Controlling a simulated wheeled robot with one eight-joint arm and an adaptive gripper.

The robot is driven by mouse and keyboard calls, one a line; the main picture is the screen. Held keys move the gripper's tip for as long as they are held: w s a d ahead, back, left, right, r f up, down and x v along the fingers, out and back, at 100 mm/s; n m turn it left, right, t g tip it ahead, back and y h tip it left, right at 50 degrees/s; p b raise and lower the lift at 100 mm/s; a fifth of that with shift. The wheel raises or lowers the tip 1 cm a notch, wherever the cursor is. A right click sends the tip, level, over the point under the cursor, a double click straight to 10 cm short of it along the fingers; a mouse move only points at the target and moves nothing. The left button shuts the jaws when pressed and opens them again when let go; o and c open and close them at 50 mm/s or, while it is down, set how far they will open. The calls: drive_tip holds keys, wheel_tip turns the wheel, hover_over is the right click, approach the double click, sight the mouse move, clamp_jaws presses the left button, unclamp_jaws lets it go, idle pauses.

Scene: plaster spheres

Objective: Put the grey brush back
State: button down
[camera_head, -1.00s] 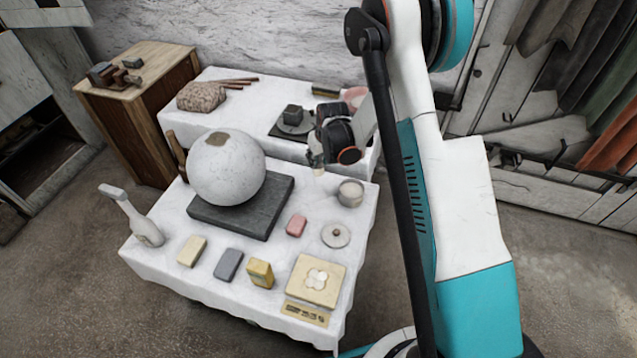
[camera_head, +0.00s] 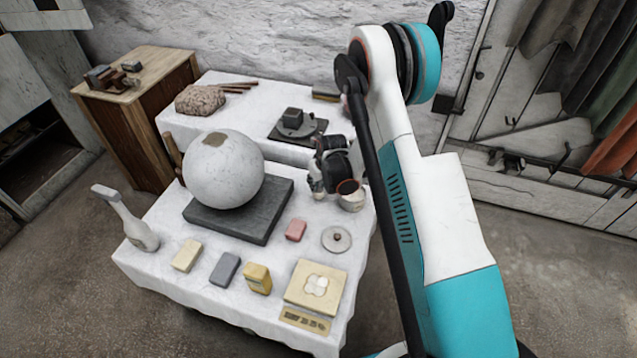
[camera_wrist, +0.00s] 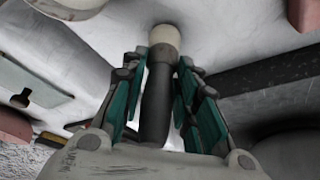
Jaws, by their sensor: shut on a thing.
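My gripper (camera_head: 318,186) is above the front white-covered table, just left of a small round pot (camera_head: 352,201). In the wrist view my gripper (camera_wrist: 160,82) is shut on the grey brush (camera_wrist: 156,105). Its dark grey handle runs between the teal finger pads. Its cream end (camera_wrist: 164,37) points away from the palm toward the white cloth. I cannot tell whether that end touches the cloth. In the head view my gripper mostly hides the brush. A pale rounded thing, possibly the pot, shows at the upper left of the wrist view (camera_wrist: 66,6).
A plaster sphere (camera_head: 223,172) sits on a dark slab (camera_head: 255,220) to the left. A pink block (camera_head: 296,230), a knobbed disc (camera_head: 336,239) and a cream scale (camera_head: 316,287) lie in front. A turntable-like stand (camera_head: 296,124) is on the back table.

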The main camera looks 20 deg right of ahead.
drive_tip(key=shift+f, duration=0.15)
drive_tip(key=c, duration=1.2)
unclamp_jaws()
drive_tip(key=shift+c, duration=0.2)
drive_tip(key=s+r+p, duration=0.1)
drive_tip(key=s+r, duration=0.4)
drive_tip(key=r, duration=0.7)
drive_tip(key=s+r+m+t+p, duration=0.15)
drive_tip(key=s+r, duration=0.35)
drive_tip(key=r, duration=0.6)
drive_tip(key=s+r+n+p, duration=0.15)
drive_tip(key=s+r, duration=0.35)
drive_tip(key=r, duration=0.7)
drive_tip(key=s+r+m, duration=0.1)
drive_tip(key=s+r, duration=0.3)
drive_tip(key=s, duration=0.6)
drive_tip(key=s+r+m+t, duration=0.1)
drive_tip(key=s+r, duration=0.2)
drive_tip(key=s, duration=0.7)
drive_tip(key=shift+s+r+h, duration=0.15)
drive_tip(key=shift+r+h, duration=0.15)
drive_tip(key=shift+r, duration=0.1)
